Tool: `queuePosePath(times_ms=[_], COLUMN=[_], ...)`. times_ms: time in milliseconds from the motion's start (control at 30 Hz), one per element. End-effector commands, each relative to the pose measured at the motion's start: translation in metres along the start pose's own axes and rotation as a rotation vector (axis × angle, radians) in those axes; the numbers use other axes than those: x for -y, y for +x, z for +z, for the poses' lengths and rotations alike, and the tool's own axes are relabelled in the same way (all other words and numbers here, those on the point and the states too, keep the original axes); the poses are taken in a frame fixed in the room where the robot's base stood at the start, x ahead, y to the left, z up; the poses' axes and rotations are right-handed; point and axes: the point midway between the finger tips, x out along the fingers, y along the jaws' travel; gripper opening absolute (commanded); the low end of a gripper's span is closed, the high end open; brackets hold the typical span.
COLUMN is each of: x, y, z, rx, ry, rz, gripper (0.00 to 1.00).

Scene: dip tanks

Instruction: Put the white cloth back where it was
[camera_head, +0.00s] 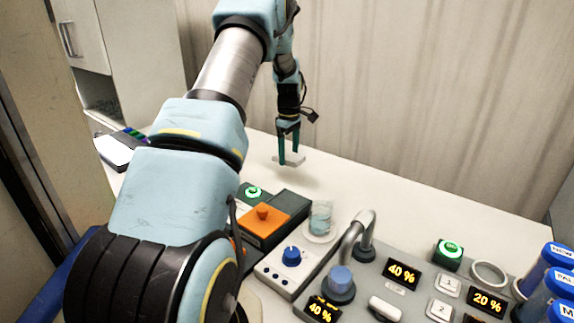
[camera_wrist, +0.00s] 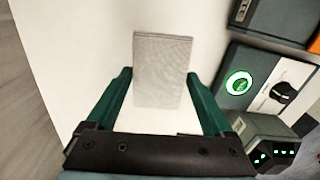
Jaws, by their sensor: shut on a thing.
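The white cloth (camera_wrist: 162,60) is a folded, flat, pale rectangle between the green fingers of my gripper (camera_wrist: 158,100) in the wrist view. In the head view my gripper (camera_head: 289,160) points down over the back of the table, shut on the cloth (camera_head: 293,158). The cloth appears held a little above the white tabletop, with a faint shadow below it. Its far end sticks out past the fingertips.
An orange-topped box (camera_head: 263,222) and a glass beaker (camera_head: 320,218) stand in front of my gripper. A grey panel (camera_head: 408,300) with a curved tap, displays and buttons fills the front right. Blue-capped bottles (camera_head: 545,268) stand at the right edge. The white table (camera_head: 400,195) is clear along the back.

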Motion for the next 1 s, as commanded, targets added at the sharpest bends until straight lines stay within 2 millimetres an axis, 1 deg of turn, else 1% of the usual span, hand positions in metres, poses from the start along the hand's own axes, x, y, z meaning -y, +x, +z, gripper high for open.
queuePosePath(times_ms=[67, 167, 267, 300, 400, 500, 600, 667, 733, 1000], x=[0.000, -0.002, -0.003, -0.002, 0.002, 0.007, 0.013, 0.015, 0.017, 0.018], y=[0.000, 0.001, -0.001, -0.002, -0.007, -0.013, -0.017, -0.017, -0.011, 0.032], z=[0.002, 0.016, 0.045, 0.060, 0.095, 0.124, 0.144, 0.151, 0.155, 0.155], rx=[0.000, -0.002, -0.005, -0.005, -0.006, -0.005, -0.003, -0.001, 0.001, 0.001], ry=[0.001, 0.012, 0.029, 0.038, 0.054, 0.067, 0.075, 0.076, 0.077, 0.077], rz=[0.000, 0.000, 0.000, 0.001, 0.001, 0.002, 0.002, 0.000, -0.003, -0.003], gripper=[0.26, 0.26, 0.26, 0.26, 0.26, 0.26, 0.26, 0.26, 0.26, 0.26])
